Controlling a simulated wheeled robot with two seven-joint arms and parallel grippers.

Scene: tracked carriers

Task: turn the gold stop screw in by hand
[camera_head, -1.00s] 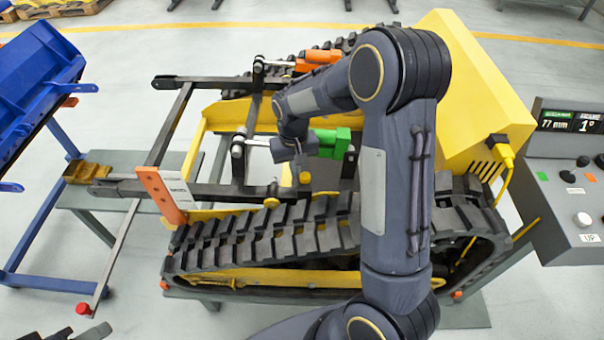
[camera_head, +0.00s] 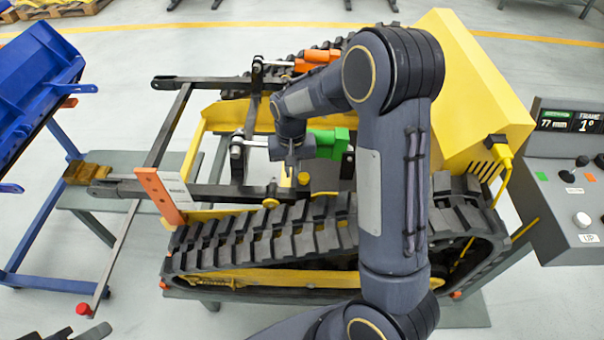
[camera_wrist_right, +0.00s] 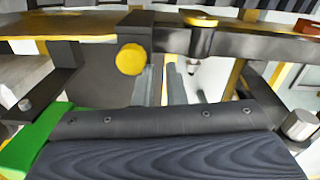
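A round gold screw head (camera_head: 304,178) shows beside the dark frame bar of the yellow tracked carrier (camera_head: 340,280). In the right wrist view the gold screw head (camera_wrist_right: 131,59) is just left of the fingers, not between them. My right gripper (camera_head: 291,170) points down beside it in the head view. In the right wrist view my right gripper (camera_wrist_right: 163,82) shows two grey fingers with a narrow gap and nothing held between them. Another gold cap (camera_head: 271,203) sits on a pivot closer to the track. My left gripper (camera_head: 78,332) shows only as dark fingertips, apart, at the lower left edge.
A green cylinder part (camera_head: 328,143) lies right beside my right gripper. An orange upright bar (camera_head: 160,196) stands at the left. A blue bucket (camera_head: 35,80) is on a blue stand at far left. A control console (camera_head: 570,195) is at right.

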